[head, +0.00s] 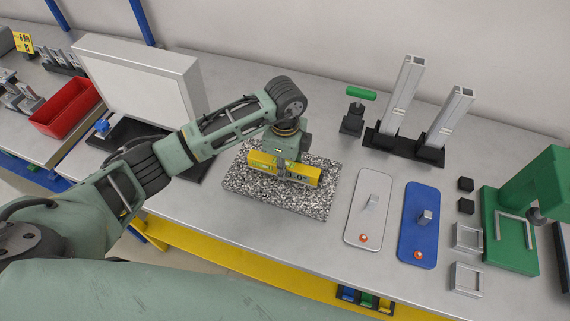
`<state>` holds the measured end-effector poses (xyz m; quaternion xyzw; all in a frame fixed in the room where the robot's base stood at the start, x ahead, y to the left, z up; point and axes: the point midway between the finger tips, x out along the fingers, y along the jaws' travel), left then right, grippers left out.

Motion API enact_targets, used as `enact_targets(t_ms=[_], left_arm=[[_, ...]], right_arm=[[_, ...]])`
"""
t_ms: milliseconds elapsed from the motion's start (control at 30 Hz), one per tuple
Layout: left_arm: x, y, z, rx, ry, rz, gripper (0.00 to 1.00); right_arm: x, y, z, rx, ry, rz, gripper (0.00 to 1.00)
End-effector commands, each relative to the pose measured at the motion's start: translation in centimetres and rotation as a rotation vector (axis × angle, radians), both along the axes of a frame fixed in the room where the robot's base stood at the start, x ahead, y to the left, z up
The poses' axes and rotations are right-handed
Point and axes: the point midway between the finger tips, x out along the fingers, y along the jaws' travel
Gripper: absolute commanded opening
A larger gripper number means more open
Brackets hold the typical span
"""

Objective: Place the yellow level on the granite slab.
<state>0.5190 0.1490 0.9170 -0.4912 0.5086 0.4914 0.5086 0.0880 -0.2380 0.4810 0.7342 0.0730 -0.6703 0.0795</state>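The yellow level (262,162) is over the middle of the speckled granite slab (270,200), its length roughly along the slab's long side. My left gripper (291,168) points down over the level's middle, and its fingers appear shut on it. The gripper hides part of the level's top and front face. The level's lower edge looks very close to the slab; I cannot tell whether it touches. My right gripper is not in view.
A light panel (140,85) and red bin (66,108) stand at left. Behind right are a green-handled tool (353,115) and metal columns (404,95). White (369,210) and blue (417,225) plates lie right of the slab, with a green press (525,215) beyond. The slab's front is clear.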

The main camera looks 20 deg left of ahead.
Motion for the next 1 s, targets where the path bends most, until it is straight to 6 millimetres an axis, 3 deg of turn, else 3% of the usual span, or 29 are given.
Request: enact_targets(t_ms=[167,567,1000], left_arm=[[0.0,0.0,0.0,0.0,0.0,0.0,0.43],[0.1,0.0,0.8,-0.001,-0.003,0.0,0.43],[0.2,0.0,9.3,-0.001,-0.006,0.0,0.43]], right_arm=[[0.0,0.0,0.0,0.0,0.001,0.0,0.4],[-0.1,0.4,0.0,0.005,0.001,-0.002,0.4],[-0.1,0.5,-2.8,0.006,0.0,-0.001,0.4]])
